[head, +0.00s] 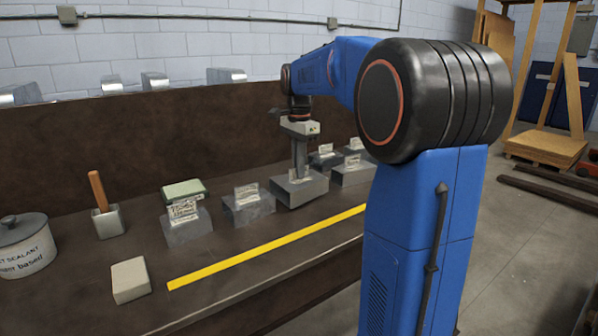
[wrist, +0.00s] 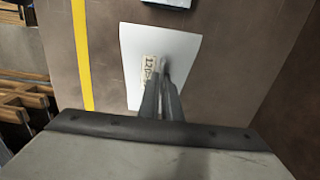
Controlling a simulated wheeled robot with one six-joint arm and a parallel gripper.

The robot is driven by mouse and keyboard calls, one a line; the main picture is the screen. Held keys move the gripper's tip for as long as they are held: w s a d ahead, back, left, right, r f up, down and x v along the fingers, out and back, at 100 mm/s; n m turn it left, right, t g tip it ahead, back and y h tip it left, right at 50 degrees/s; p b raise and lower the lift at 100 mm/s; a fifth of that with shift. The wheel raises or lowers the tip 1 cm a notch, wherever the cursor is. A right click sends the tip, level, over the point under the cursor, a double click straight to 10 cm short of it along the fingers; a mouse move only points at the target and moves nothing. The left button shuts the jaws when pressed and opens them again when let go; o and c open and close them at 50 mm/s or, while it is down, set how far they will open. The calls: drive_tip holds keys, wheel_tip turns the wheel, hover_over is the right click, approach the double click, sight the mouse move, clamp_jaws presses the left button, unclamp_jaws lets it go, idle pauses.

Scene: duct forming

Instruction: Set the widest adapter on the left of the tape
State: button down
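Several grey sheet-metal adapters with upright label cards stand on the brown bench: one at the left (head: 187,228), one in the middle (head: 250,208), one at the right (head: 350,176), and others partly hidden behind my arm. My gripper (head: 299,177) points down onto another, broad adapter (head: 300,192); its fingers look close together and shut on its upright middle part. In the wrist view the fingers (wrist: 163,85) cover part of this adapter (wrist: 185,50), beside a label starting "12". The yellow tape (head: 265,246) runs along the bench in front of the adapters; all visible adapters are behind it.
A sealant tin (head: 24,248), a wooden-handled tool in a metal holder (head: 108,220), a pale block (head: 130,280) and a green-topped box (head: 184,190) occupy the left of the bench. A brown back panel (head: 130,130) rises behind. The strip in front of the tape looks mostly clear.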

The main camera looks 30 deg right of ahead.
drive_tip(key=shift+r, duration=3.95)
